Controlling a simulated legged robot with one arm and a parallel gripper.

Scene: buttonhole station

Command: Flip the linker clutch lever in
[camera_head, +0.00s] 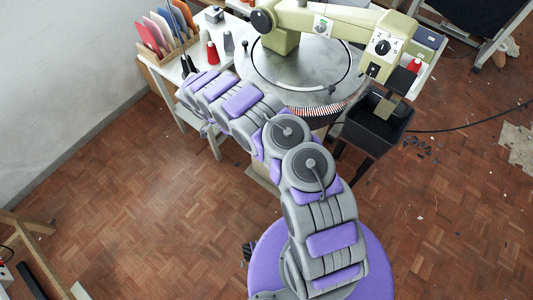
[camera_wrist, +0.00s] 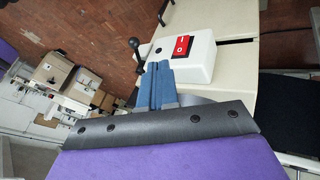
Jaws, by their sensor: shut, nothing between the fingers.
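A lever with a round black knob (camera_wrist: 133,43) and a thin dark stem shows in the wrist view, at the edge of a pale surface. It looks like the clutch lever. Its lower end is hidden behind my gripper. My gripper (camera_wrist: 158,68) has its blue fingers shut together with nothing between them. The fingertips are just right of and below the knob in that picture; I cannot tell whether they touch the stem. In the head view my gripper (camera_head: 186,58) is over the white table, left of the round linker plate (camera_head: 290,62). I cannot single out the lever there.
A white box with a red rocker switch (camera_wrist: 184,46) stands right beside the fingertips. In the head view, red and grey cones (camera_head: 212,53), a rack of coloured cards (camera_head: 166,28) and a pale green machine arm (camera_head: 345,22) crowd the station. A black bin (camera_head: 376,122) hangs at the right.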

